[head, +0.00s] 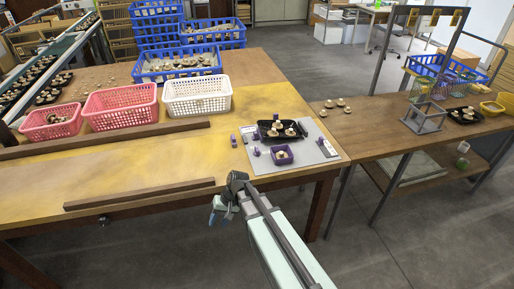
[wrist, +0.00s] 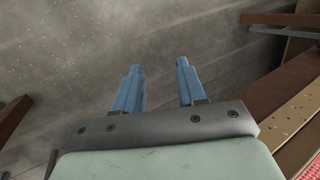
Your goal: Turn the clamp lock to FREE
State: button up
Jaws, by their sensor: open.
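A grey plate (head: 262,169) lies on the wooden table with a black tray (head: 265,135) of mushrooms on it. Small purple parts sit around the tray, including one at the left (head: 234,141) and one at the right (head: 322,144). A purple box (head: 282,155) with a mushroom stands at the front. I cannot tell which part is the clamp lock or read any FREE mark. My gripper (head: 221,212) is in front of the table edge, left of and nearer than the plate. In the wrist view my gripper (wrist: 160,75) has its two blue fingers apart with nothing between them.
Wooden rails (head: 140,193) and (head: 110,139) lie on the table left of the plate. Pink baskets (head: 120,106) and a white basket (head: 197,96) stand behind. A side table (head: 385,135) at the right holds loose mushrooms and a grey metal stand (head: 423,123).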

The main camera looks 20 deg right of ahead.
jog(key=w+a+r+t+y, duration=0.1)
jog(key=w+a+r, duration=0.2)
jog(key=r, duration=0.3)
jog(key=w+a+r+n+y, duration=0.1)
jog(key=w+a+r, duration=0.15)
jog(key=r, duration=0.35)
jog(key=w+a+r+t+y, duration=0.1)
jog(key=w+a+r, duration=0.15)
jog(key=r, duration=0.45)
notch_tip(320, 180, up, 7)
jog(key=h, duration=0.8)
send_over(257, 149)
jog(key=shift+m+g, duration=0.4)
notch_tip(257, 149, down, 13)
jog(key=shift+w+f, duration=0.15)
jog(key=shift+f, duration=0.05)
grip_shut()
